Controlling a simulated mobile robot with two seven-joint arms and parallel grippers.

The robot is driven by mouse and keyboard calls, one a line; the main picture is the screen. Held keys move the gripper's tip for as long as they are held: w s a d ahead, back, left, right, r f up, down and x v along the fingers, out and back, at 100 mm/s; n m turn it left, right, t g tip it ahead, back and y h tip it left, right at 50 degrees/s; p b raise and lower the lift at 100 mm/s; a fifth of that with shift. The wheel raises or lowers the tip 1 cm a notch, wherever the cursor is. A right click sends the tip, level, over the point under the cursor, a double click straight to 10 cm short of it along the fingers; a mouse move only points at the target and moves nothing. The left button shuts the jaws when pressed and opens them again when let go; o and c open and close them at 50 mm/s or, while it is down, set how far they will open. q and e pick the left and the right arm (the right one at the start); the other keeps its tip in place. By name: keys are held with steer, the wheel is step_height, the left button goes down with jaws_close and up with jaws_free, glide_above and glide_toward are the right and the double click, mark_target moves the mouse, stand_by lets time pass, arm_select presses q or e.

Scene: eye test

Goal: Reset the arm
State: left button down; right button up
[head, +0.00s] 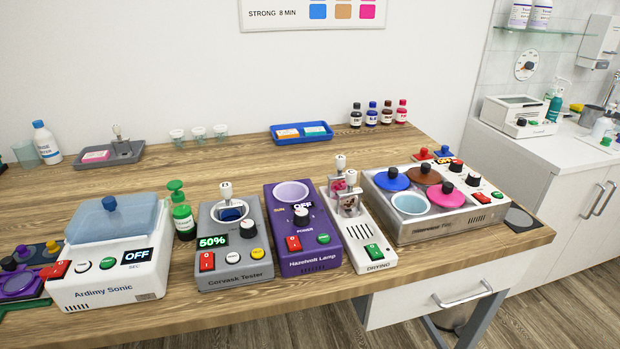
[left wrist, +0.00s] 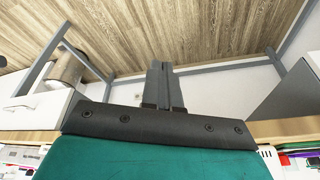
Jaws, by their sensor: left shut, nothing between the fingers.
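My left gripper (left wrist: 163,68) shows in the left wrist view, with its two dark fingers together and nothing between them. Behind the fingers are a dark bracket and a teal part of my own arm. The fingers stand out against the wood floor and a pale surface, apart from any object. Neither of my arms shows in the head view, and my right gripper is in no view.
The wooden table (head: 330,290) carries a white sonic device (head: 100,285), a grey tester (head: 240,275), a purple lamp (head: 290,235), a drying unit (head: 355,235) and a warmer with coloured lids (head: 440,225). A blue tray (head: 302,141) and bottles stand behind. The wood between is partly bare.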

arm_select(q)
steer(key=w+d+f+t+h, duration=0.1)
steer(key=w+d+f+t, duration=0.2)
steer(key=w+f+t, duration=0.4)
steer(key=shift+f+m+h, duration=0.3)
steer(key=shift+f+h, duration=0.1)
steer(key=shift+f, duration=0.75)
stand_by(1.8)
